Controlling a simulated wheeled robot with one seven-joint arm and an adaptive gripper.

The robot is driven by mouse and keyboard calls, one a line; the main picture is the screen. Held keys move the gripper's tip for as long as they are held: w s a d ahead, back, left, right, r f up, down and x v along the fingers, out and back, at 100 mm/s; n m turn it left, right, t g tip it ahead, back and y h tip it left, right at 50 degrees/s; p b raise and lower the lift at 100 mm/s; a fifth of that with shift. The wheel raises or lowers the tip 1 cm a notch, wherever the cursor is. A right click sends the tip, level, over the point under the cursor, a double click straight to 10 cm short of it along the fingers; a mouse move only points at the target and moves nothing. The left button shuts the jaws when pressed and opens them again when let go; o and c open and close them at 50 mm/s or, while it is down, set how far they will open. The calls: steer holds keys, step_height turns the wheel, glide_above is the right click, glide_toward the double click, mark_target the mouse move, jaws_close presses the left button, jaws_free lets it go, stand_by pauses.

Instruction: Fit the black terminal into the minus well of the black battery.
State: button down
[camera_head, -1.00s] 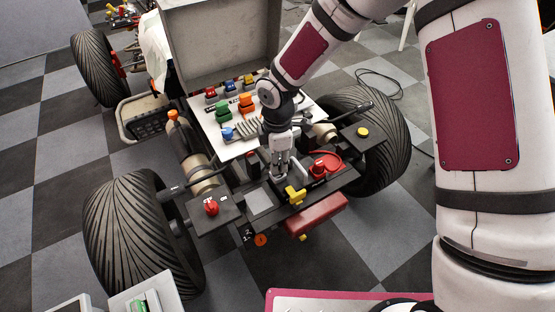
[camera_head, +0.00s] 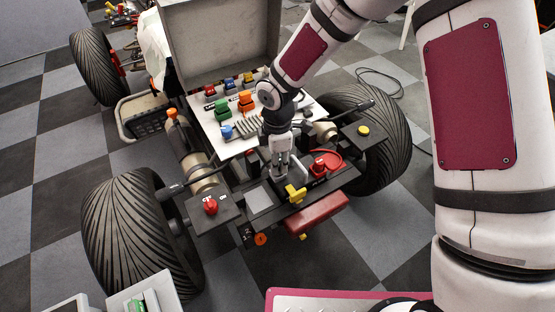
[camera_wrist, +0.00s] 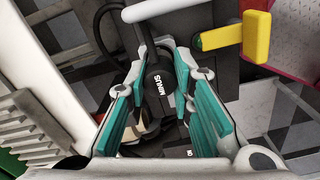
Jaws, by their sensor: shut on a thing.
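My gripper (camera_head: 281,172) points down over the dark front deck of the vehicle. In the wrist view my gripper (camera_wrist: 163,62), with teal finger pads, is shut on the black terminal (camera_wrist: 157,90), a rounded black piece marked MINUS. A black cable loops beside it. The black battery (camera_head: 318,183) is by the gripper in the head view, with a red terminal (camera_head: 320,167) and red cable on its right part. A pale bar handle (camera_wrist: 143,14) rises just ahead of the fingers. The minus well is not clearly visible, and I cannot tell whether the terminal touches the battery.
A yellow lever (camera_head: 295,193) stands close in front of the gripper and shows large in the wrist view (camera_wrist: 235,36). A red knob (camera_head: 211,207) is to the left. A white panel (camera_head: 205,128) with coloured parts lies behind. Large tyres flank the deck.

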steer(key=shift+f+b, duration=0.6)
steer(key=shift+f, duration=0.3)
steer(key=c, duration=1.3)
jaws_free()
step_height(320, 180, up, 12)
steer(key=shift+r, duration=0.1)
